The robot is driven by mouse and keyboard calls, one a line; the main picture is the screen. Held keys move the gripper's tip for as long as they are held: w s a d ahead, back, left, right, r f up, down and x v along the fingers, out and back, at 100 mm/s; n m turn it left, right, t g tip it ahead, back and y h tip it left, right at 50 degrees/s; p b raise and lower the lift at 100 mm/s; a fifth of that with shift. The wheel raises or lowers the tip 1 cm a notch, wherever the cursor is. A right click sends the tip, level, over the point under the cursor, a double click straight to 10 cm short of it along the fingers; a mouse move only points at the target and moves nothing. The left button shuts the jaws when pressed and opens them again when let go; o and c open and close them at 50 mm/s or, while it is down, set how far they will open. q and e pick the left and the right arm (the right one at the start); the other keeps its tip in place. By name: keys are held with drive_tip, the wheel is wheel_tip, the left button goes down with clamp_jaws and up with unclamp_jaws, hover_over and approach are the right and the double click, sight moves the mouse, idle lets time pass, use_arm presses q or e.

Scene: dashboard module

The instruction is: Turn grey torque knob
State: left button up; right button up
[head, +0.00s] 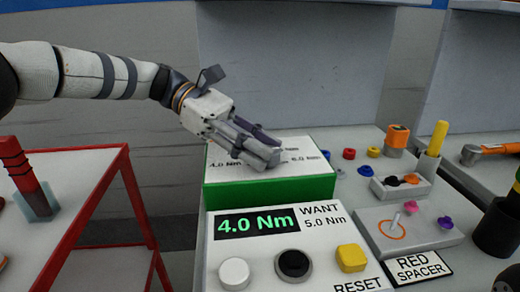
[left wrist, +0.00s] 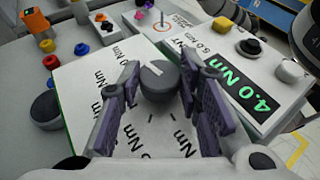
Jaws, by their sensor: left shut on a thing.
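The grey torque knob (left wrist: 158,82) stands on the white top of a green-sided box (head: 270,190), with Nm labels printed around it. A pale pointer line shows on the knob's top. My left gripper (head: 272,154) reaches in from the left above this box. In the left wrist view its two purple-padded fingers (left wrist: 160,88) are closed on either side of the knob. In the head view the fingers hide most of the knob. The display (head: 256,224) reads 4.0 Nm, and the print beside it says WANT 5.0 Nm. My right gripper is not in view.
In front are a white button (head: 234,273), a black button (head: 294,264) and a yellow button (head: 351,258). Right of the box are small coloured parts, a grey tray (head: 385,190) and a black cup (head: 495,232). A red-framed table (head: 70,190) stands at left.

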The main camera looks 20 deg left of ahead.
use_arm(q)
drive_tip(key=shift+f, duration=0.25)
drive_tip(key=o, duration=1.1)
drive_tip(key=shift+d, duration=0.2)
drive_tip(key=shift+r, duration=0.1)
drive_tip(key=shift+a, duration=0.1)
drive_tip(key=v, duration=0.7)
drive_tip(key=shift+w+a+r, duration=0.15)
